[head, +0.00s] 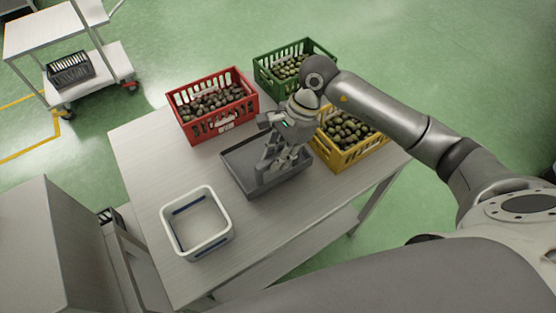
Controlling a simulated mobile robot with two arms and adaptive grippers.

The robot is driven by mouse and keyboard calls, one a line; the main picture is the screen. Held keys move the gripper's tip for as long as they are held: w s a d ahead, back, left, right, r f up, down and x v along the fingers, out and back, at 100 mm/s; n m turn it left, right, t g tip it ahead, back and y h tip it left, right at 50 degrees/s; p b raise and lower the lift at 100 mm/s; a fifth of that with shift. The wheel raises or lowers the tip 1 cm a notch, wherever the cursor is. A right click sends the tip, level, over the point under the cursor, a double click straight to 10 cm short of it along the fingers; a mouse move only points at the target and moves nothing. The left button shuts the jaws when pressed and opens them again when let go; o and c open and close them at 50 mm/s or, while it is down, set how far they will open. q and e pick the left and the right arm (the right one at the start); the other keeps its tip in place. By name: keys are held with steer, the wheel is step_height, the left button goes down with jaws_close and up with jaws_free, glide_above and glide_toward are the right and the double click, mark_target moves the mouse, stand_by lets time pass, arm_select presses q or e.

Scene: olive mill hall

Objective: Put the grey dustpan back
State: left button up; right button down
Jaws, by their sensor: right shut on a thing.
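A wide, shallow grey pan shape with a raised rim (240,172) is at the middle of the table. I cannot tell whether this is all the grey dustpan or a grey tray with the dustpan in it. My right gripper (270,172) comes down over it from above, fingers pointing down inside the rim. It is shut on a grey part that I take to be the dustpan; the fingers hide the grip, and grey on grey blurs the outline. I cannot tell whether the dustpan rests or hangs just above. My left gripper is not in view.
On the table (142,152), red (205,130), green (262,75) and yellow (345,155) crates of olives stand behind and right of the grey shape. An empty white square bin (165,232) stands front left. A white cart (115,62) stands far left.

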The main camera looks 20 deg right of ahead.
step_height(320, 180, down, 2)
steer(key=shift+f+p, duration=0.1)
steer(key=shift+p, duration=0.45)
steer(key=shift+f, duration=0.3)
steer(key=shift+f, duration=0.15)
steer(key=c, duration=1.3)
jaws_free()
steer(key=shift+s, duration=0.1)
